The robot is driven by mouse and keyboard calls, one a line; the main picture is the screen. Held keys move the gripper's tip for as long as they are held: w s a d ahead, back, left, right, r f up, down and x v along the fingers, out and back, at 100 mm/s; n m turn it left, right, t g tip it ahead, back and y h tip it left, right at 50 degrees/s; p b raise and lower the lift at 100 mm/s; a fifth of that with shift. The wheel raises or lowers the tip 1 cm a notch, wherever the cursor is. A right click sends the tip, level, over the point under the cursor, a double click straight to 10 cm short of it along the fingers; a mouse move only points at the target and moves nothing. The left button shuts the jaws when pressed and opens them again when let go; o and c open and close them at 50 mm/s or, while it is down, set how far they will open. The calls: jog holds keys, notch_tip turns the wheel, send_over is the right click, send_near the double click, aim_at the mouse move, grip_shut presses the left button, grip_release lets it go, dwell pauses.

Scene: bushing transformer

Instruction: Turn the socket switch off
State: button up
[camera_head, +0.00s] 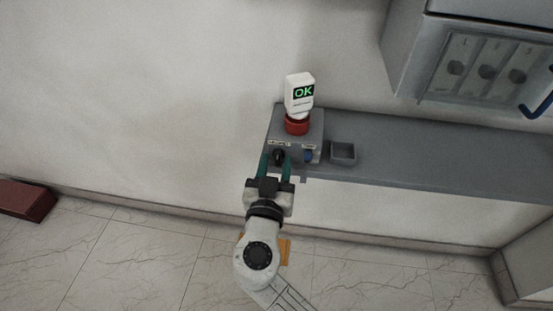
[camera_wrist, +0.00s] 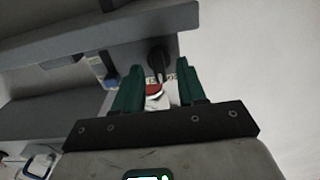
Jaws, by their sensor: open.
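A grey box (camera_head: 313,130) stands at the left end of a grey shelf. Its front carries a black switch knob (camera_head: 279,157) under a small label, and a blue socket (camera_head: 309,156) to the right. My gripper (camera_head: 276,156) is open, with its two teal fingers on either side of the knob. I cannot tell whether the fingers touch the knob. The label text is too small to read.
A white device with a green "OK" screen (camera_head: 302,92) stands on a red ring (camera_head: 296,125) on the box. A small grey tray (camera_head: 343,153) sits right of the box. A grey cabinet (camera_head: 470,60) hangs at upper right. The shelf (camera_head: 430,165) is otherwise clear.

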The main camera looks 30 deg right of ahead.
jog(key=shift+w+d, duration=0.4)
jog(key=shift+w, duration=0.05)
grip_shut()
